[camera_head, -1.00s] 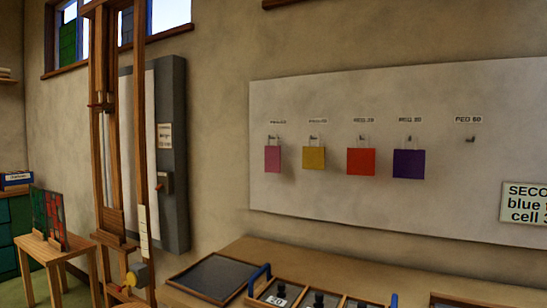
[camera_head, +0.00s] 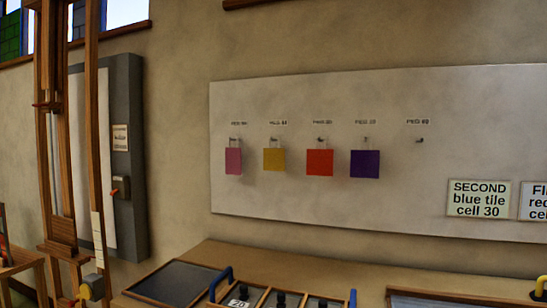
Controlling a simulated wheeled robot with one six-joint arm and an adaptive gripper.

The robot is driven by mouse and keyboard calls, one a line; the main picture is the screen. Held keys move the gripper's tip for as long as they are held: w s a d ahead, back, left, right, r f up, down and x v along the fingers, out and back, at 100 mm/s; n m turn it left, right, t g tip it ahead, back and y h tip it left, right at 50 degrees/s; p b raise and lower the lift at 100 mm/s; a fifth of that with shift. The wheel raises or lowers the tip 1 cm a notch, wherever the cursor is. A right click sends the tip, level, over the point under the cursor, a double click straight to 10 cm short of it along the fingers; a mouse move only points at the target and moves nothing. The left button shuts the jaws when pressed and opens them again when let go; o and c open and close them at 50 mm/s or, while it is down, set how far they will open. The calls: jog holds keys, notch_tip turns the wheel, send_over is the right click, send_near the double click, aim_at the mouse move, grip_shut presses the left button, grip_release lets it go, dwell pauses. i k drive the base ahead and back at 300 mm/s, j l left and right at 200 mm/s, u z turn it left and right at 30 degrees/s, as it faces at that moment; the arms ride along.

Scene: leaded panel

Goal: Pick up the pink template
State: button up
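The pink template (camera_head: 233,161) is a small flat square card. It hangs from the leftmost peg on the pale board (camera_head: 300,205), under a small label. To its right hang a yellow template (camera_head: 274,159), a red template (camera_head: 319,162) and a purple template (camera_head: 365,164), each on its own peg. The rightmost peg (camera_head: 420,141) is bare. My gripper is not in view.
A workbench (camera_head: 250,258) stands below the board. It holds a dark tray (camera_head: 175,283) and a compartment tray with a blue handle (camera_head: 221,283). A wooden easel (camera_head: 97,190) stands at left before a grey wall panel (camera_head: 125,160). Signs (camera_head: 479,198) are at right.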

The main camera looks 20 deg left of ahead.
aim_at(234, 155)
jog(key=i+j, duration=0.1)
jog(key=j, duration=0.5)
jog(key=i+j, duration=0.1)
jog(key=j, duration=0.5)
jog(key=i+j, duration=0.1)
jog(key=j, duration=0.5)
jog(key=i+j, duration=0.1)
jog(key=j, duration=0.5)
